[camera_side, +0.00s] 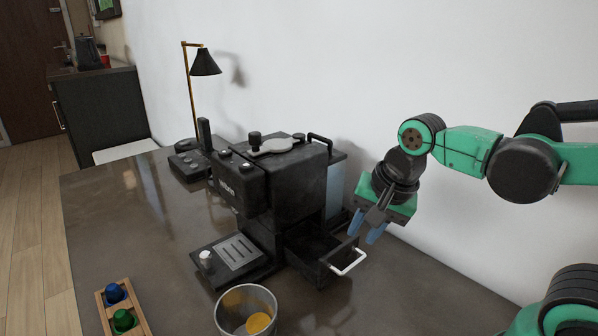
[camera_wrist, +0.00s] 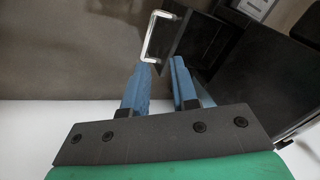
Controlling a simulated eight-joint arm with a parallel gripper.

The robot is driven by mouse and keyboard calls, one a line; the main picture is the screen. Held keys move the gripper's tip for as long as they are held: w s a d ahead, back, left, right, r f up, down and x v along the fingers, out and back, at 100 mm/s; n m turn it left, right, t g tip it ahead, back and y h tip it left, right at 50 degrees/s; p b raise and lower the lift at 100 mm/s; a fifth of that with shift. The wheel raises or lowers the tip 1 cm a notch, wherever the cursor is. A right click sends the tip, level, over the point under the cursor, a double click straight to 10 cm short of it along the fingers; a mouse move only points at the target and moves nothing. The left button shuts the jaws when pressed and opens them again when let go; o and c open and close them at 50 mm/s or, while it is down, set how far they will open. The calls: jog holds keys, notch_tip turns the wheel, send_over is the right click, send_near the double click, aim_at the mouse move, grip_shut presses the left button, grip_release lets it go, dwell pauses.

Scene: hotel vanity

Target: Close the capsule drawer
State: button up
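The capsule drawer (camera_side: 314,258) of the black coffee machine (camera_side: 277,190) is pulled out at the machine's right side. Its light-coloured bar handle (camera_side: 348,263) is on the drawer's outer front. In the wrist view the drawer (camera_wrist: 200,42) and its handle (camera_wrist: 157,37) lie just beyond my fingertips. My gripper (camera_side: 366,236) is above and to the right of the drawer, with blue fingers pointing down. In the wrist view my gripper's fingers (camera_wrist: 162,68) are apart with a gap between them and hold nothing. Whether a finger touches the handle I cannot tell.
A glass with something orange-yellow inside (camera_side: 246,309) stands in front of the drawer. A wooden holder (camera_side: 124,312) with blue and green capsules is at the front left. A lamp (camera_side: 205,62) and a black device (camera_side: 190,163) are behind. The table's right front is clear.

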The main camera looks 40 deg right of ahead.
aim_at(356, 262)
jog(key=shift+w+d+f+m+g, duration=0.15)
jog(key=shift+f+m+g, duration=0.25)
jog(key=shift+f+m, duration=1.1)
jog(key=shift+w+f+m+g, duration=0.15)
jog(key=shift+f+m+g, duration=0.25)
jog(key=shift+f+m, duration=1.05)
grip_shut()
jog(key=shift+r, duration=0.1)
